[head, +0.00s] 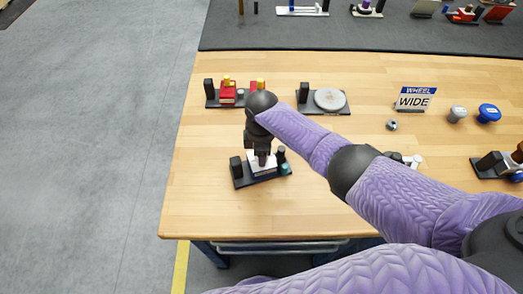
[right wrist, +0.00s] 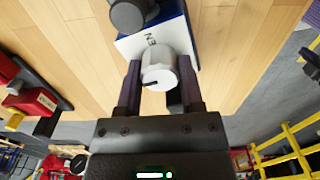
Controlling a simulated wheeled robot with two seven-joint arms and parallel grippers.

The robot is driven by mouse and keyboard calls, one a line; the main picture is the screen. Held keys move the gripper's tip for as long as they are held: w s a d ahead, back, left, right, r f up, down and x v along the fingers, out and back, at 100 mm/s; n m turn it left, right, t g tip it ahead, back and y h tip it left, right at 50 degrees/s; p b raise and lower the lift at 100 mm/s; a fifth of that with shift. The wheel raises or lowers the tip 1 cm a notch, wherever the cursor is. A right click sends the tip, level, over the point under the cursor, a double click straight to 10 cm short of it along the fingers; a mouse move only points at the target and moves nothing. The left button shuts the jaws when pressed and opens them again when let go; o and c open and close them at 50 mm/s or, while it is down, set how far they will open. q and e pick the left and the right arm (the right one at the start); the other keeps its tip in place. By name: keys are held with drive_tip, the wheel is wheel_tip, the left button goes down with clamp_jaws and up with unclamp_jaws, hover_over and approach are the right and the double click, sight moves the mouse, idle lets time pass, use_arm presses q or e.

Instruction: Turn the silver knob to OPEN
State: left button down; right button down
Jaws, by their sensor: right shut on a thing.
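The silver knob (right wrist: 158,66) shows in the right wrist view, with a dark pointer line on its face. It sits on a blue and white block (right wrist: 135,44) with partly hidden lettering that seems to end in "EN". My right gripper (right wrist: 158,88) has a finger on each side of the knob and is shut on it. In the head view my right gripper (head: 262,158) reaches down onto the device on its dark base (head: 243,183), near the table's front left. The knob is hidden there by the gripper. My left gripper is not in view.
Behind stand a red fixture (head: 228,93) and a fixture with a silver disc (head: 329,99). A "WHEEL WIDE" sign (head: 415,98), a grey knob (head: 457,114) and a blue knob (head: 488,113) are at the right. The wooden table (head: 200,215) is bare at front left.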

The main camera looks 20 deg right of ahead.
drive_tip(key=shift+m, duration=0.3)
drive_tip(key=m+p, duration=0.1)
drive_tip(key=m, duration=0.2)
drive_tip(key=shift+r+p, duration=0.1)
drive_tip(key=shift+p, duration=0.25)
drive_tip(key=m+p, duration=0.1)
drive_tip(key=m, duration=0.2)
drive_tip(key=shift+m, duration=0.4)
drive_tip(key=m+p, duration=0.1)
drive_tip(key=m, duration=0.3)
drive_tip(key=shift+m, duration=0.3)
drive_tip(key=m, duration=0.5)
drive_tip(key=shift+m, duration=0.3)
drive_tip(key=shift+c, duration=1.1)
unclamp_jaws()
drive_tip(key=shift+p, duration=0.35)
